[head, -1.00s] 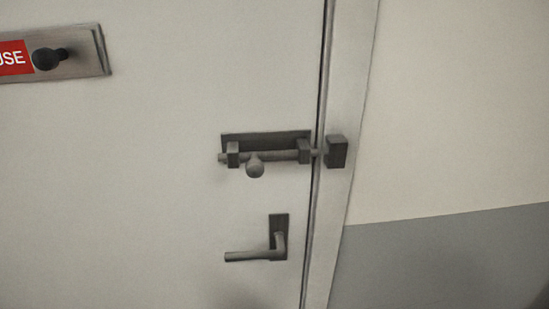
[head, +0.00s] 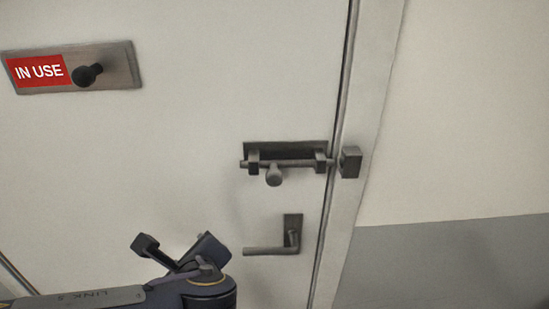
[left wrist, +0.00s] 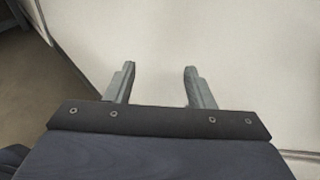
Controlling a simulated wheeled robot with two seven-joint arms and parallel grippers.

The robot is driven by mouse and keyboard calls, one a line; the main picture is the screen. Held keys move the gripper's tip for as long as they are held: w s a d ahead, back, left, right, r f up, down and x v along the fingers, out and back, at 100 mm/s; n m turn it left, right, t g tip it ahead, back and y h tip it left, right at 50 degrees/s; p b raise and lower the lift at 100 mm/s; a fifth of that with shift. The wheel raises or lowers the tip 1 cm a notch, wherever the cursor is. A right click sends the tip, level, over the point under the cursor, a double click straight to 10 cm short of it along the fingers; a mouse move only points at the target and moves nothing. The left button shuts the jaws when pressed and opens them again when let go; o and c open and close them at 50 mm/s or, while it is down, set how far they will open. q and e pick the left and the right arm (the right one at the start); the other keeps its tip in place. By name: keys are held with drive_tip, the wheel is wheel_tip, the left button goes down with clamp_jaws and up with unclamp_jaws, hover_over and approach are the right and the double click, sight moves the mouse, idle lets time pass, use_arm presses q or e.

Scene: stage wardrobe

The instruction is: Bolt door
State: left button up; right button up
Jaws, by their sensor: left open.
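The bolt (head: 275,175) on the white door (head: 200,110) has a grey horizontal bar in two dark brackets, with a round knob hanging below the bar. Its right end reaches close to the dark keeper block (head: 350,162) on the frame; I cannot tell whether it enters it. My left arm shows at the lower left of the head view, below and left of the bolt, with its fingertips not clear there. In the left wrist view my left gripper (left wrist: 160,68) is open and empty, facing a plain pale surface. My right gripper is in neither view.
A lever handle (head: 270,250) sits below the bolt, to the right of my left wrist. A red IN USE sign plate (head: 115,66) with a dark knob is at upper left. The door face between sign and bolt is clear. A wall stands right of the frame.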

use_arm(q)
drive_tip(key=w+d+r+m+t, duration=0.1)
drive_tip(key=d+r+m+t, duration=0.3)
drive_tip(key=d+r+m, duration=0.15)
drive_tip(key=m+t+h+p, duration=0.2)
drive_tip(key=m+t+h, duration=0.2)
drive_tip(key=m, duration=0.1)
approach(274, 185)
drive_tip(key=w, duration=0.8)
drive_tip(key=w+p, duration=0.1)
drive_tip(key=w, duration=0.2)
drive_tip(key=shift+a+r, duration=0.3)
drive_tip(key=shift+a, duration=0.1)
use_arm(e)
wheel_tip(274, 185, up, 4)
use_arm(q)
clamp_jaws()
drive_tip(key=d, duration=0.5)
drive_tip(key=shift+w, duration=0.15)
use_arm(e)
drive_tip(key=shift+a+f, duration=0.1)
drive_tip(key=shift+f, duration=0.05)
